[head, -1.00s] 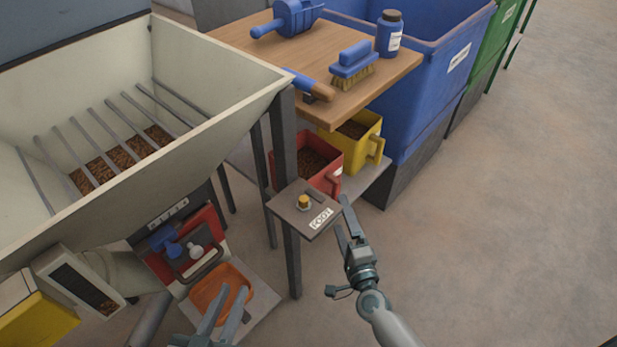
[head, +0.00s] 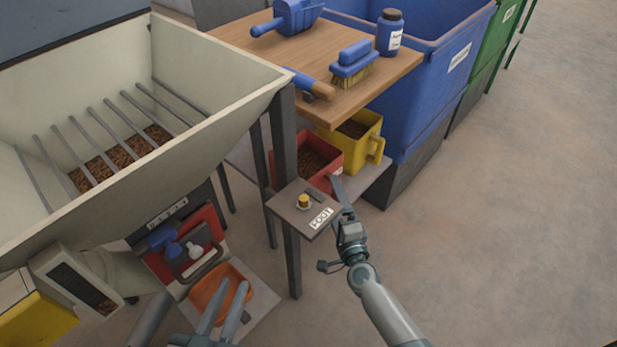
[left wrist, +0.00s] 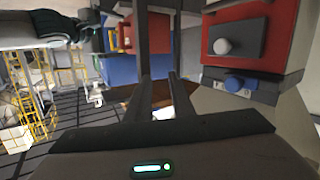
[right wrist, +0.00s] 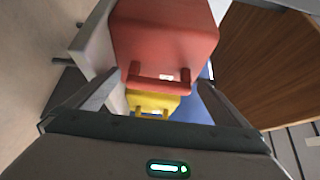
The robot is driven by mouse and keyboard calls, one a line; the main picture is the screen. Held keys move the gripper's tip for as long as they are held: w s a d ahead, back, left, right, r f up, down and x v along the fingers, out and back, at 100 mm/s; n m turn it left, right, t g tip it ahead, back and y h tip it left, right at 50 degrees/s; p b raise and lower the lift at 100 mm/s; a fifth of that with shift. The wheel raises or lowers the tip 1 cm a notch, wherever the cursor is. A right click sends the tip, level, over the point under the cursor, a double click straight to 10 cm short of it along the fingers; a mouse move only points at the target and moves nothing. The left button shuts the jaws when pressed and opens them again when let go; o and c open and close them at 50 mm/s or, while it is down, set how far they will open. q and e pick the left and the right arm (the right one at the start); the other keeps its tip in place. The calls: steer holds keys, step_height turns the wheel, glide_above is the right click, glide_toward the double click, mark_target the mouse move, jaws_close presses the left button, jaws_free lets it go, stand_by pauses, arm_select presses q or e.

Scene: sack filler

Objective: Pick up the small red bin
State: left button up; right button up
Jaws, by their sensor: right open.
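The small red bin (head: 327,158) stands on a low shelf under the wooden table, with brown pellets inside. In the right wrist view, the red bin (right wrist: 165,40) shows its front and a bar handle (right wrist: 160,82). My right gripper (right wrist: 156,82) is open, its two fingers on either side of the handle and nothing gripped. In the head view the right gripper (head: 339,196) is at the bin's near right side and covers the handle. My left gripper (head: 222,312) is low by the orange scoop; its fingers are apart and empty, as the left wrist view (left wrist: 160,80) shows.
A yellow bin (head: 371,128) stands beside the red one. The foot plate (head: 290,212) on a post is close left of my right gripper. The wooden table (head: 260,50) overhangs the shelf. A hopper (head: 235,75) is at left. Floor at right is clear.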

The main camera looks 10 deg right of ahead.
steer(key=shift+w+a, duration=0.1)
steer(key=shift+w, duration=0.9)
arm_select(q)
steer(key=shift+d+r+t, duration=0.2)
steer(key=shift+r+t, duration=0.1)
steer(key=shift+r, duration=0.3)
arm_select(e)
steer(key=shift+w, duration=0.15)
steer(key=c, duration=1.4)
arm_select(q)
steer(key=shift+f, duration=0.15)
arm_select(e)
steer(key=shift+r, duration=0.15)
